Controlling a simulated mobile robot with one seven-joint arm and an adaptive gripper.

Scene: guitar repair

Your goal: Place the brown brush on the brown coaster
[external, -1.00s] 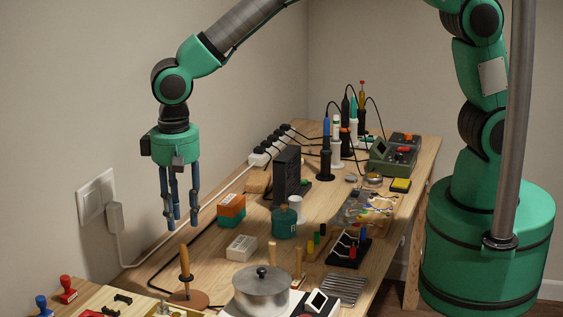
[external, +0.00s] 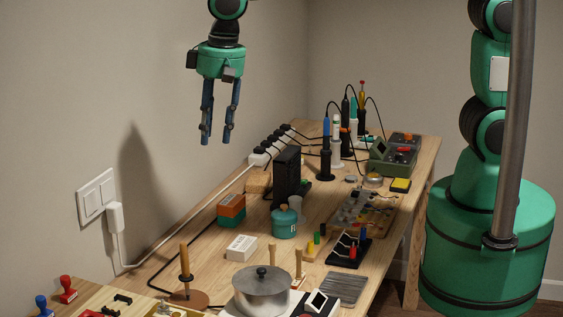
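A brown brush (external: 184,262) with a tan wooden handle and a dark collar stands upright at the near left of the bench. A brown round coaster (external: 198,302) lies directly under it, and the brush appears to rest on it. The exact contact is too small to see clearly. My gripper (external: 217,141) is open and empty, with its fingers pointing down and apart. It hangs high above the bench, well above and a little to the right of the brush in the picture.
A lidded metal pot (external: 262,292) stands right of the coaster. A white box (external: 241,248), an orange and green box (external: 231,210) and a teal jar (external: 284,222) stand farther back. A black cable (external: 165,268) runs behind the brush. Air around my gripper is clear.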

